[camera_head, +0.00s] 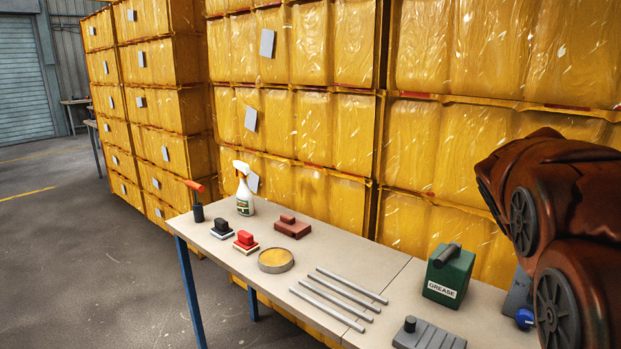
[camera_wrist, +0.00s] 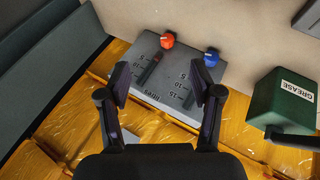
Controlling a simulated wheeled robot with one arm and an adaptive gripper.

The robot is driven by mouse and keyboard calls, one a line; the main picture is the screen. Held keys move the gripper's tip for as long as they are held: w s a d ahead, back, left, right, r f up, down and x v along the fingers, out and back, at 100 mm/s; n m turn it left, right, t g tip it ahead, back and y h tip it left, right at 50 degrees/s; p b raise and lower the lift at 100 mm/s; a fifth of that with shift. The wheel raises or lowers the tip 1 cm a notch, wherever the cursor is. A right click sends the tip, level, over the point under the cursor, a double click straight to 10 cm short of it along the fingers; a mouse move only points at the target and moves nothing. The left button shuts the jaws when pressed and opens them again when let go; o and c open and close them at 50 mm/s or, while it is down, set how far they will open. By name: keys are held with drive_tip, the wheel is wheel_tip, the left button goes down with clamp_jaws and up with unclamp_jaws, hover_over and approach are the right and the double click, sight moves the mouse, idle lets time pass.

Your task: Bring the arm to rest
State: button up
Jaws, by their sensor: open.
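My gripper (camera_wrist: 159,80) is open and empty in the wrist view, its two dark fingers apart.
The workbench (camera_head: 330,262) holds a green grease can (camera_head: 448,278), metal rods (camera_head: 338,300), a grey ribbed item (camera_head: 430,337), a round tin (camera_head: 276,261), brushes and a spray bottle (camera_head: 243,190). Stacked yellow-wrapped crates (camera_head: 440,50) stand close behind it. Floor (camera_head: 90,260) is free at left.

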drive_tip(key=s+a+f+n+g+y+b, duration=0.1)
drive_tip(key=s+a+f+n+y+b, duration=0.3)
drive_tip(key=s+a+f, duration=0.75)
drive_tip(key=s+a+f+n+g+y+b, duration=0.25)
drive_tip(key=s+a+f+b, duration=0.5)
drive_tip(key=a+f, duration=0.7)
wheel_tip(320, 180, up, 21)
drive_tip(key=s+t+p, duration=0.1)
drive_tip(key=s+p, duration=0.1)
drive_tip(key=p, duration=2)
drive_tip(key=shift+d+r+t+y, duration=0.2)
drive_tip(key=shift+d+t+y, duration=0.15)
drive_tip(key=shift+d+y, duration=0.1)
